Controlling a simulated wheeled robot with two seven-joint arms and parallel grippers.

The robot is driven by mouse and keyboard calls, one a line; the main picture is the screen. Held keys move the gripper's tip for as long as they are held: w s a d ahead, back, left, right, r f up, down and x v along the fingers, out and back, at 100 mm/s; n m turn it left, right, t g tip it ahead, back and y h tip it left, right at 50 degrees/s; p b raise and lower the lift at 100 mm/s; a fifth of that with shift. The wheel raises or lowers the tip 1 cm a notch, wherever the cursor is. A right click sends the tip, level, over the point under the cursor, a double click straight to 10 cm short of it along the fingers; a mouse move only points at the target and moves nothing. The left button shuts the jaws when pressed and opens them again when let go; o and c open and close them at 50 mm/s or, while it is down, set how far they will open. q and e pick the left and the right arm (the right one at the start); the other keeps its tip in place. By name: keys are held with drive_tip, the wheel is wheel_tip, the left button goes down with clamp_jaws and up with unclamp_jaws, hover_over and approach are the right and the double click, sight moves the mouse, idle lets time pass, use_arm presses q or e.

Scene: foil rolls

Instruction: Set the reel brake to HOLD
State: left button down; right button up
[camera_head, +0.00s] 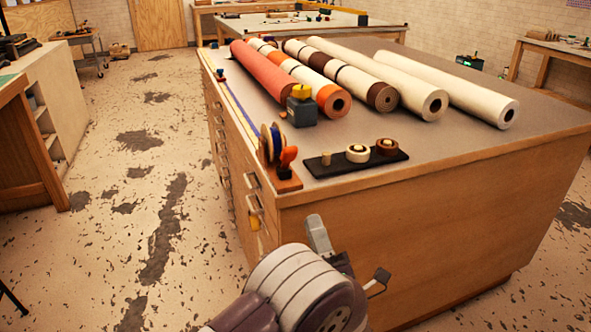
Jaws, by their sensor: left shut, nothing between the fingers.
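A small reel (267,144) with a blue and tan rim stands on a wooden base (285,182) at the near left corner of the cabinet top. An orange knob-like lever (288,157), which looks like the brake, sits at its right side. Any HOLD marking is too small to read. My left gripper (319,236) is at bottom centre in front of the cabinet, below and to the right of the reel, apart from it. It is shut and empty. My right gripper is out of view.
The cabinet (420,235) has drawer handles on its left side. On its top are a black strip with tape rolls (357,153), a dark block with a yellow top (301,105) and several long foil rolls (400,80). Open floor (150,220) lies to the left.

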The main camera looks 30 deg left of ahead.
sight(291, 158)
use_arm(q)
drive_tip(key=p+x, duration=0.1)
drive_tip(key=x, duration=1.1)
drive_tip(key=shift+w+a+r, duration=0.1)
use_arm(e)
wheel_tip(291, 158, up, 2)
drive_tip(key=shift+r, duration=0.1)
